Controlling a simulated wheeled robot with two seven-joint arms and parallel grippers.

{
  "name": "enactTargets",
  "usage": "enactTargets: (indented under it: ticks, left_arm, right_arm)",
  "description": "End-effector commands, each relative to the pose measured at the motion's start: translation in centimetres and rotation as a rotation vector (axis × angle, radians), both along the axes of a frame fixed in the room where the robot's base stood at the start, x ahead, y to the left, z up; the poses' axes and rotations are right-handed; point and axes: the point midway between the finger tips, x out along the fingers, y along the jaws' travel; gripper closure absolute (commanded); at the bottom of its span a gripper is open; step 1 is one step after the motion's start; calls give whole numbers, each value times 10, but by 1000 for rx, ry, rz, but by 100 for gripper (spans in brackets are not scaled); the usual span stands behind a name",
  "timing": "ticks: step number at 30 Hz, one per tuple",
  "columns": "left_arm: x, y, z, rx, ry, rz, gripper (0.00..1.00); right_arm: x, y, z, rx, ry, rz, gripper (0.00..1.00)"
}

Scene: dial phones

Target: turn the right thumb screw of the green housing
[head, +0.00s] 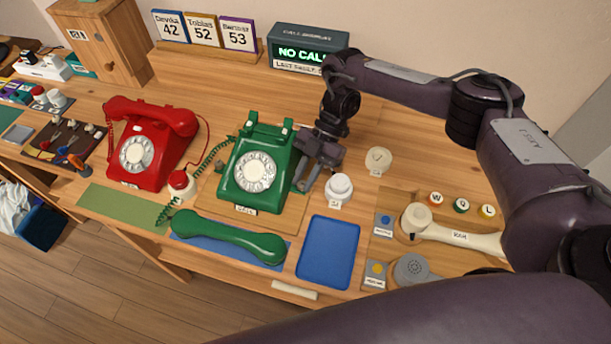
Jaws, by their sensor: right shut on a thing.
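The green housing (247,180) is a green dial phone body with a white dial, standing on a wooden board in the middle of the table. Its handset (229,238) lies in front of it on a blue mat. My right gripper (302,186) is at the right side of the housing, pointing down, with its fingers shut against that side. The right thumb screw is hidden by the fingers or too small to make out. My left gripper is not in view.
A red phone (147,142) stands to the left. A white knob (339,188) stands close to the right of my right gripper. A blue tray (328,251) lies empty in front. A cream handset (452,232) lies at the right. A call display (307,49) stands behind.

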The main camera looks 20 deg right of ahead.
Motion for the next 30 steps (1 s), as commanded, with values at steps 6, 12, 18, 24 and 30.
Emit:
enactTargets:
  ticks: [6,12,18,24,30]
  left_arm:
    - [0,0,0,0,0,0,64]
    - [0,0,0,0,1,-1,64]
    - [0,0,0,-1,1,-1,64]
    - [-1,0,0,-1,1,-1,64]
    - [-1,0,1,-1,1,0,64]
  right_arm:
    - [0,0,0,1,0,1,100]
    - [0,0,0,0,0,0,64]
    - [1,1,0,2,-2,0,59]
    - [1,1,0,2,-5,-1,59]
    - [1,2,2,3,-6,-1,59]
